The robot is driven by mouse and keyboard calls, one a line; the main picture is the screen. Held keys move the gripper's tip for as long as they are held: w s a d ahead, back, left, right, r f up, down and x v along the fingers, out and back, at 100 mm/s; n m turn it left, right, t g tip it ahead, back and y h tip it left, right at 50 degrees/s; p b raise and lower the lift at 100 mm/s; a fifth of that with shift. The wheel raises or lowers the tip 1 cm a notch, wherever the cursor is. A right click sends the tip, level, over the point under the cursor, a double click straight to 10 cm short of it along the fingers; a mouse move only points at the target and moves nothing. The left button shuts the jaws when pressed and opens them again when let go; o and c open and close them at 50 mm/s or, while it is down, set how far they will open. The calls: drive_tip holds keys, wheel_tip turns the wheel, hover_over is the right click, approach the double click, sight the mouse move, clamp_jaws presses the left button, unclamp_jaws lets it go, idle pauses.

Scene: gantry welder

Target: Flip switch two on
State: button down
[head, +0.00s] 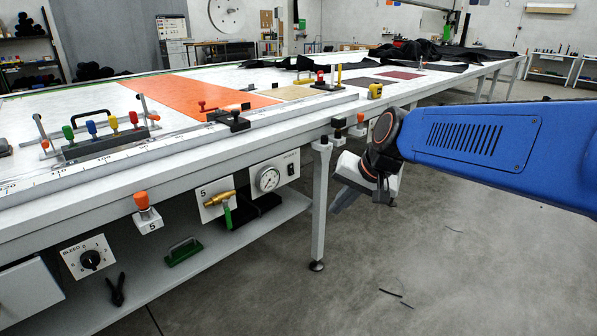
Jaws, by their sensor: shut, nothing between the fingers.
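No label reading "two" is legible, so I cannot tell which control is switch two. A small dark switch (291,169) sits on the gauge panel (268,178) under the table edge. Small knobs with orange or red tops (360,118) are on the table edge just above my gripper. My gripper (337,207) is shut and empty, pointing down and left beside the table leg, apart from the controls. My wrist partly hides the edge behind it.
The long white table (60,185) runs from left to far right. Below its edge are a BLEED dial (90,258), an orange knob marked 5 (141,200) and a valve with a green handle (220,203). A lower shelf (215,245) lies beneath. The floor at right is mostly clear.

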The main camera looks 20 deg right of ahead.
sight(291, 169)
drive_tip(key=w+d+r+m+t+y, duration=0.1)
drive_tip(key=w+d+m, duration=0.2)
drive_tip(key=w, duration=1.8)
drive_tip(key=m, duration=0.3)
drive_tip(key=shift+d+r+m+t, duration=0.2)
drive_tip(key=shift+r+m+t, duration=0.1)
drive_tip(key=shift+t, duration=0.1)
drive_tip(key=shift+w, duration=0.1)
drive_tip(key=shift+w+a+r+x, duration=0.25)
drive_tip(key=shift+r+x, duration=0.05)
drive_tip(key=shift+x, duration=1.85)
drive_tip(key=shift+w+a+r+x, duration=0.25)
drive_tip(key=shift+w+r+x, duration=0.1)
drive_tip(key=shift+x, duration=1.85)
drive_tip(key=shift+w+a+r+x, duration=0.2)
drive_tip(key=shift+a+r+x, duration=0.1)
drive_tip(key=shift+x, duration=1.85)
